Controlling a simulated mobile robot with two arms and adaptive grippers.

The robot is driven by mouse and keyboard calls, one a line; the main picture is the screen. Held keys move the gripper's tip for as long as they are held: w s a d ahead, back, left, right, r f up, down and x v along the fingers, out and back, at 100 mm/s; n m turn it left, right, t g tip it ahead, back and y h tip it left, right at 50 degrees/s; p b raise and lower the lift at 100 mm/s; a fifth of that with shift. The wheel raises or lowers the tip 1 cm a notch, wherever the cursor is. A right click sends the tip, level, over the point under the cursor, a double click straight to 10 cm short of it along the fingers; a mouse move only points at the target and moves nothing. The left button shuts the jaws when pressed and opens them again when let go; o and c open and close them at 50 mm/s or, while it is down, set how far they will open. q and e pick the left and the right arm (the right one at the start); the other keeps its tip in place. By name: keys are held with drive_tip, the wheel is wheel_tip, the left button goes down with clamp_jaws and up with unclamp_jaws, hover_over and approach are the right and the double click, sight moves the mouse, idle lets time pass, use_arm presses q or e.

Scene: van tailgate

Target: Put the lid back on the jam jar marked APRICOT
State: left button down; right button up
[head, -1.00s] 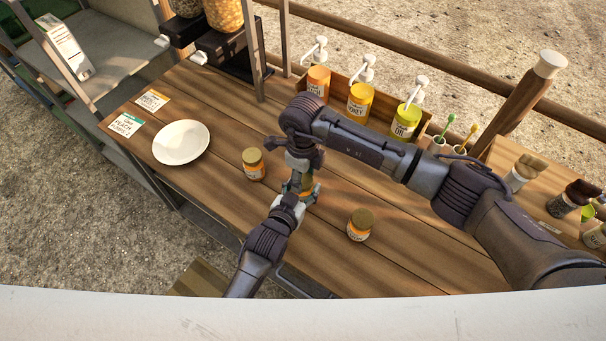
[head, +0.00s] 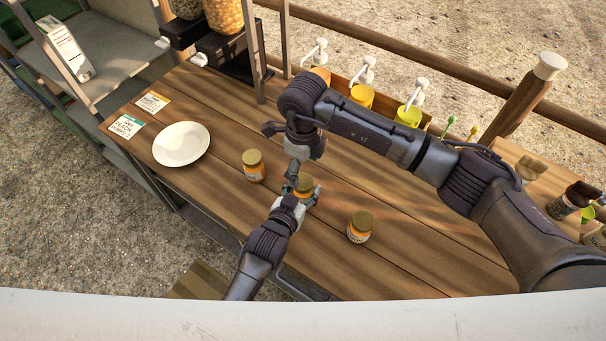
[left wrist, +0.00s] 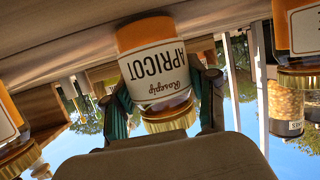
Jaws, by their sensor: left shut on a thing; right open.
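The jar marked APRICOT (left wrist: 153,65) stands on the wooden counter and appears upside down in the left wrist view. My left gripper (left wrist: 163,88) is shut around its body; the jar also shows in the head view (head: 305,195). A gold lid (left wrist: 169,118) sits on the jar's mouth and its top shows in the head view (head: 304,183). I cannot tell how tightly it is seated. My right gripper (head: 291,181) is open, just above and left of the lid, and appears empty. Part of it is hidden by my arm.
Similar lidded jars stand left (head: 253,166) and right (head: 359,227) of the APRICOT jar. A white plate (head: 181,144) and two label cards (head: 125,127) lie at the left. Pump bottles (head: 361,94) stand in a rack behind my right arm.

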wheel_tip(320, 180, up, 7)
idle(0.3)
use_arm(q)
drive_tip(key=shift+c, duration=1.3)
unclamp_jaws()
drive_tip(key=v, duration=1.2)
drive_tip(key=shift+a, duration=0.1)
use_arm(e)
drive_tip(key=shift+s, duration=0.1)
